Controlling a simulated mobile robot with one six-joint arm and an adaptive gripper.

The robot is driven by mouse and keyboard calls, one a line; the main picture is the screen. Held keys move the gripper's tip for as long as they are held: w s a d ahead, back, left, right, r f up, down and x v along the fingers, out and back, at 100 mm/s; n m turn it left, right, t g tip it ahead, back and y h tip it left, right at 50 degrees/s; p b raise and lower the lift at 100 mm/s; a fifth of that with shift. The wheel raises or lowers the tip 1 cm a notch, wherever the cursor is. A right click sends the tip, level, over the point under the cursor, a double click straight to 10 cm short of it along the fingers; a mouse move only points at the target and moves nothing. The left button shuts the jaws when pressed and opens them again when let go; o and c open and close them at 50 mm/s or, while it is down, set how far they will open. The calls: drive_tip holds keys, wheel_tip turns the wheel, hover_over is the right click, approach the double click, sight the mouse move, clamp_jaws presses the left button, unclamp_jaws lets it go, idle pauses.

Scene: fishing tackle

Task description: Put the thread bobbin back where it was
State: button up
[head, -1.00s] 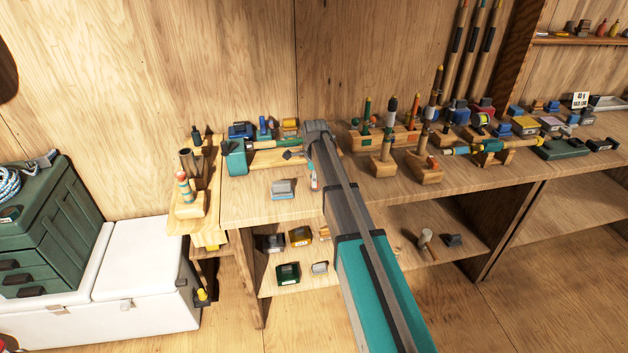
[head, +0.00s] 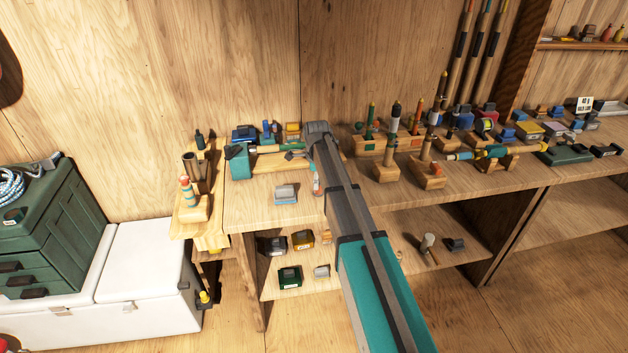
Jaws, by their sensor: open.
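I cannot pick out the thread bobbin with certainty. A small slim red and pale item (head: 316,184) stands or lies on the bench just left of my arm, partly covered by it; it is too small to identify. My arm reaches from the lower right over the bench, and its far joint ends near the back of the left bench section. I cannot make out my gripper, which seems hidden beyond the arm. A grey-blue block-like item (head: 286,193) sits on the bench (head: 250,209) to the left of the arm.
A teal item (head: 237,162) stands at the bench's left end. Wooden holders with upright floats or tools (head: 387,171) crowd the bench right of my arm. Small boxes sit on the lower shelf (head: 385,262). A white cooler (head: 140,275) and green tackle box (head: 55,235) stand left.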

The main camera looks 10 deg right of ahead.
wheel_tip(320, 180, up, 11)
drive_tip(key=p, duration=1)
drive_tip(key=shift+p, duration=0.35)
drive_tip(key=shift+s+r, duration=0.1)
